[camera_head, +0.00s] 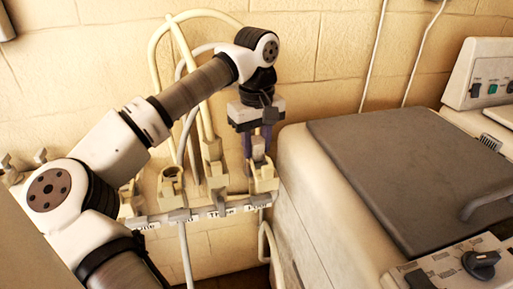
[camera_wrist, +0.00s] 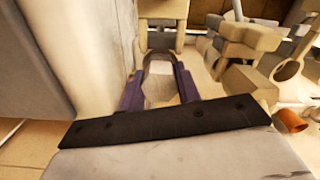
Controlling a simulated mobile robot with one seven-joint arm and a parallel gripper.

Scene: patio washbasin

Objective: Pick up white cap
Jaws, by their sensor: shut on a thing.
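My gripper (camera_head: 258,150) points down at the right end of the wall rack, with its purple fingers on either side of a pale cap-like piece (camera_head: 258,146). In the wrist view, my gripper (camera_wrist: 160,82) is shut on this whitish piece (camera_wrist: 160,88), which I take to be the white cap. It sits just above the rack's right-end cream holder (camera_head: 263,179); I cannot tell whether it touches the holder. The fingers hide its sides.
A labelled rack rail (camera_head: 205,213) with several cream fittings and hoses (camera_head: 155,55) runs along the wall, left of my gripper. A large pale machine with a dark grey lid (camera_head: 410,170) stands close on the right. An orange-ended piece (camera_wrist: 290,121) shows in the wrist view.

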